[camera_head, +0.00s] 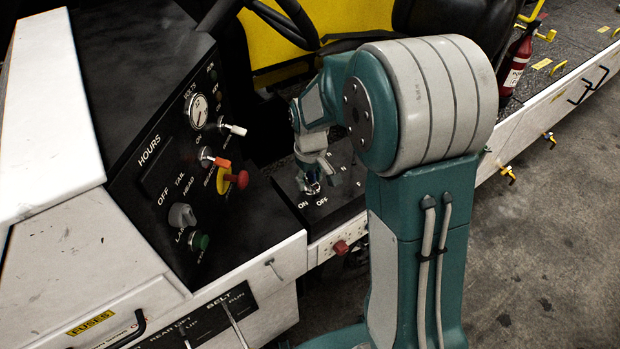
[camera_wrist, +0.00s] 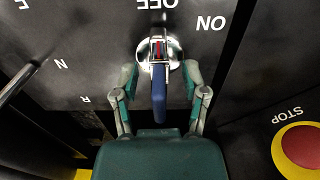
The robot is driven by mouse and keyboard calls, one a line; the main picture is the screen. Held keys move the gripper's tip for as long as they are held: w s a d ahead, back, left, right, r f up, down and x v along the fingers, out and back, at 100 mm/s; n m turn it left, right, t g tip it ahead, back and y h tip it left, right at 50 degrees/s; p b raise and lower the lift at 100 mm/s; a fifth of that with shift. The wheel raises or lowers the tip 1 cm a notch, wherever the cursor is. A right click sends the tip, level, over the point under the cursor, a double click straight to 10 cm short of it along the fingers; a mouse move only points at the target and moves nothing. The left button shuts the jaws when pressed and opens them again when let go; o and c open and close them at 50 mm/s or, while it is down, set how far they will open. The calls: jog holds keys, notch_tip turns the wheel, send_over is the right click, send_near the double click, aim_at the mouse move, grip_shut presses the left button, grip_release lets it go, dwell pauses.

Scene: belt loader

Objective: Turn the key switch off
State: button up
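The key switch shows in the wrist view as a round silver barrel (camera_wrist: 174,48) on a dark panel. A key with a blue head (camera_wrist: 159,98) is in it, its flat head running up and down in the picture. OFF is printed just beyond the barrel and ON to its right; I cannot tell for sure which mark the key is at. My gripper (camera_wrist: 160,75) is open, with one finger on each side of the key and visible gaps to it. In the head view my gripper (camera_head: 312,180) is over the panel beside ON and OFF, largely covering the switch.
A red stop button (camera_wrist: 301,145) on yellow is at right in the wrist view; it also shows in the head view (camera_head: 240,179). The slanted control panel with the volts gauge (camera_head: 198,110) stands left of my gripper. A lever (camera_wrist: 17,82) is at left in the wrist view.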

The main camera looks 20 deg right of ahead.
notch_tip(320, 180, up, 12)
jog(key=shift+f, duration=0.1)
dwell(0.5)
dwell(0.4)
jog(key=s+r+m+t, duration=0.2)
jog(key=s+r, duration=0.1)
jog(key=s, duration=0.7)
jog(key=s+r+m+t, duration=0.1)
jog(key=s+r+t, duration=0.2)
jog(key=s, duration=0.8)
jog(key=shift+r+m+t, duration=0.25)
jog(key=shift+m+t, duration=0.05)
jog(key=shift+m, duration=0.1)
jog(key=shift+s, duration=0.1)
